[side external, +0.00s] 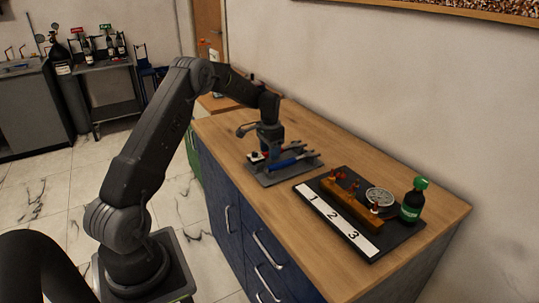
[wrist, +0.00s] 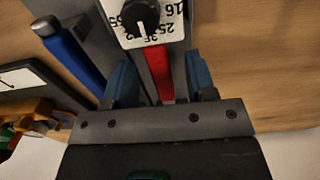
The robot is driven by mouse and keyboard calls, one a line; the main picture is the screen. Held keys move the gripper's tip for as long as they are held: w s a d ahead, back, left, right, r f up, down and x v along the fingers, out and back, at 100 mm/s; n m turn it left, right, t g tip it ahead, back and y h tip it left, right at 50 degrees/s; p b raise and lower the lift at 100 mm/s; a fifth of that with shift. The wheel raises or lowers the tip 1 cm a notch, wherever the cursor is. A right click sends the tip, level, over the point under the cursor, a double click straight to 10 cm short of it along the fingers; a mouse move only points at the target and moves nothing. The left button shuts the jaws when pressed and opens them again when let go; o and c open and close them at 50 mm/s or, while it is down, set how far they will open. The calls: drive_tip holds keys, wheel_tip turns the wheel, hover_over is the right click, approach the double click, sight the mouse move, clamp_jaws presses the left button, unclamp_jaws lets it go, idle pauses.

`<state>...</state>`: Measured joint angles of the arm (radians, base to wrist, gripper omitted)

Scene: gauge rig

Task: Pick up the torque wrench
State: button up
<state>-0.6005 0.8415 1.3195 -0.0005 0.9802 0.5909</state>
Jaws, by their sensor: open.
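A grey holder (side external: 272,181) on the wooden bench carries a blue-handled tool (side external: 287,163) and a red-handled tool. I cannot tell for sure which is the torque wrench. In the wrist view the red handle (wrist: 160,84) lies between my fingers, with a numbered white dial plate (wrist: 168,30) and black knob at its far end. The blue handle (wrist: 70,52) lies to the left, outside the fingers. My gripper (wrist: 162,80) is open, its blue fingertips either side of the red handle. In the side view my gripper (side external: 268,146) is low over the holder; its fingertips are hard to make out.
A black board (side external: 384,243) with a strip numbered 1, 2, 3 lies to the right. On it are a wooden block (side external: 349,207) with brass-coloured fittings, a round dish-like piece (side external: 379,196) and a green-capped bottle (side external: 413,201). The wall (side external: 400,100) stands behind the bench.

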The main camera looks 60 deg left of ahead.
drive_tip(key=shift+c, duration=0.4)
clamp_jaws()
drive_tip(key=shift+r, duration=0.1)
